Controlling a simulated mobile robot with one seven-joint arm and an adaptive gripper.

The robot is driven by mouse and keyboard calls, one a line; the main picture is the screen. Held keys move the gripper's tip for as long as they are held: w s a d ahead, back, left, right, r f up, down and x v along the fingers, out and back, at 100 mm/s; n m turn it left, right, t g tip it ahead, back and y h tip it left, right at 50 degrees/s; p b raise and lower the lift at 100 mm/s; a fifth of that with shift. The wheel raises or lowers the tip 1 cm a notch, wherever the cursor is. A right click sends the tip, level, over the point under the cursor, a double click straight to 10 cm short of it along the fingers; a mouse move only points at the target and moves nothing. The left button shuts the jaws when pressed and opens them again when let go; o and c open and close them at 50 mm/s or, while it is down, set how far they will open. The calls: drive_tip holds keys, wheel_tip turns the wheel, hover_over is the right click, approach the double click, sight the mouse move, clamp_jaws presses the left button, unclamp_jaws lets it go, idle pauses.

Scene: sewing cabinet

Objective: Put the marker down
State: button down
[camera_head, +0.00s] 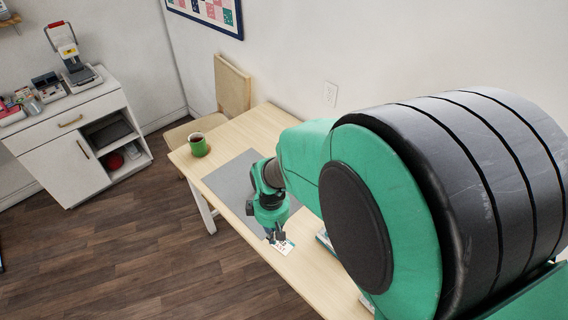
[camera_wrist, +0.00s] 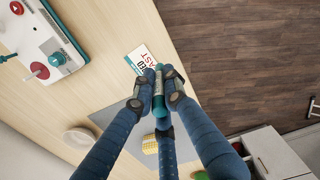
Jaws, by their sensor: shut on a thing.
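The marker (camera_wrist: 159,101) is a short stick with a teal end and a paler middle. In the wrist view it sits between the fingertips of my gripper (camera_wrist: 160,88), which is shut on it. The fingers cover part of its sides. In the head view my gripper (camera_head: 276,232) is over the near edge of the wooden table (camera_head: 243,124), beside a white printed card (camera_head: 286,249). The card also shows in the wrist view (camera_wrist: 138,60), just past the marker. I cannot tell whether the marker touches the table.
A grey mat (camera_head: 228,180) lies on the table, with a green mug (camera_head: 198,147) beyond it. A white machine with a red knob (camera_wrist: 37,45) stands left in the wrist view. The table edge and wooden floor (camera_wrist: 240,60) are close on the right there.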

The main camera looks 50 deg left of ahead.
drive_tip(key=shift+f, duration=0.9)
drive_tip(key=w+a+b, duration=0.1)
drive_tip(key=w+a, duration=0.2)
drive_tip(key=a, duration=0.4)
drive_tip(key=w+a+f+b, duration=0.1)
drive_tip(key=w+a+b, duration=0.1)
drive_tip(key=w+a, duration=0.2)
drive_tip(key=a, duration=0.3)
drive_tip(key=shift+w+a+f, duration=0.15)
drive_tip(key=shift+a+f, duration=0.05)
drive_tip(key=shift+f, duration=0.05)
drive_tip(key=shift+f, duration=0.1)
drive_tip(key=shift+f+b, duration=0.6)
drive_tip(key=shift+f, duration=1.05)
drive_tip(key=shift+f, duration=0.15)
drive_tip(key=c, duration=1.9)
unclamp_jaws()
drive_tip(key=shift+o, duration=0.5)
